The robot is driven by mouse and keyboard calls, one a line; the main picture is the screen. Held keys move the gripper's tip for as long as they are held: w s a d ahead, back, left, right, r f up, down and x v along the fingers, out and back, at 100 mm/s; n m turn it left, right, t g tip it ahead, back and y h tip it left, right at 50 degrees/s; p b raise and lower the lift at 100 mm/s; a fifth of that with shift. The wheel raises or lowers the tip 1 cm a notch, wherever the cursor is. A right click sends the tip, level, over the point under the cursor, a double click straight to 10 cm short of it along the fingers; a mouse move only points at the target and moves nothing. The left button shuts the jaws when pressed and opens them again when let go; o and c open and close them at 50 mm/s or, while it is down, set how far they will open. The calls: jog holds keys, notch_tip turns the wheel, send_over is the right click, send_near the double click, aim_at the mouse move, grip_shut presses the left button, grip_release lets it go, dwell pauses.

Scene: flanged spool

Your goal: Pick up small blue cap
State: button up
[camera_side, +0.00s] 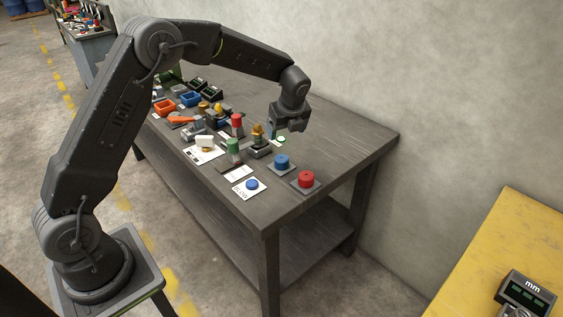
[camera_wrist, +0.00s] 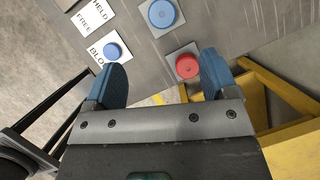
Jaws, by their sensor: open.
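The small blue cap (camera_side: 251,184) lies on a white card at the near corner of the dark table. In the wrist view the small blue cap (camera_wrist: 112,50) sits on a card with lettering starting "BLO", just beyond my left finger. My gripper (camera_side: 284,128) is above the table, behind the cap in the side view. In the wrist view my gripper (camera_wrist: 163,61) is open, with two blue fingers apart and nothing held between them.
A larger blue cap (camera_side: 282,161) and a red cap (camera_side: 306,178) sit on grey plates near the table's right edge. Green and red cylinders (camera_side: 233,146) and several small parts crowd the table further back. A yellow table (camera_side: 500,245) stands at right.

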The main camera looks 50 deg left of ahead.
send_over(282, 158)
jog(key=d, duration=0.1)
jog(key=shift+m, duration=0.4)
jog(key=f, duration=0.8)
jog(key=shift+s+d+f, duration=0.1)
jog(key=shift+s+f, duration=0.15)
jog(key=shift+s, duration=0.05)
jog(key=shift+d+x, duration=0.15)
jog(key=shift+x, duration=1.35)
jog(key=shift+d+x, duration=0.15)
jog(key=shift+x, duration=1.4)
jog(key=shift+s+f, duration=0.1)
jog(key=shift+s, duration=0.05)
jog(key=c, duration=1)
